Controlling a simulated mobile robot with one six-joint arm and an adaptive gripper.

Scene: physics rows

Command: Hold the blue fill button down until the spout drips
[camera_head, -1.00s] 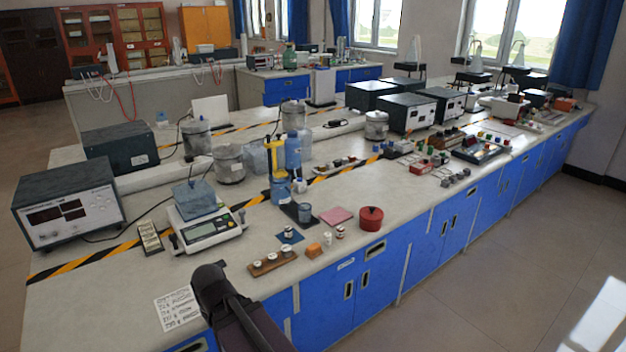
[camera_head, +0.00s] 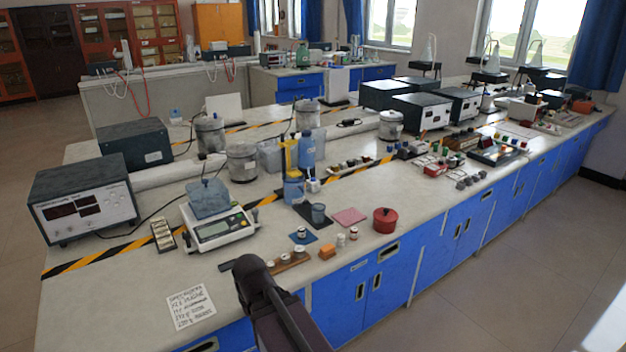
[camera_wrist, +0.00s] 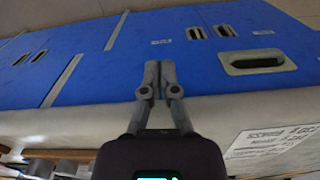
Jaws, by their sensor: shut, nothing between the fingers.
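A yellow and blue dispenser-like piece (camera_head: 291,172) stands mid-bench in the head view, with a blue bottle (camera_head: 307,150) close behind it. A small clear beaker (camera_head: 318,214) stands on a dark mat to its right. I cannot make out the blue fill button, the spout's tip or any drip at this size. My gripper's fingers (camera_wrist: 160,68) are shut and empty in the wrist view, in front of the blue cabinet fronts. In the head view my dark arm is at the near bench edge, apart from the dispenser; its fingers are mostly hidden.
A wooden rack of small jars (camera_head: 287,261), a red pot (camera_head: 385,220), a pink pad (camera_head: 349,217) and a scale (camera_head: 213,232) stand near the dispenser. A written sheet (camera_head: 190,307) lies on the near corner. Blue cabinets (camera_head: 352,290) run below the bench edge.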

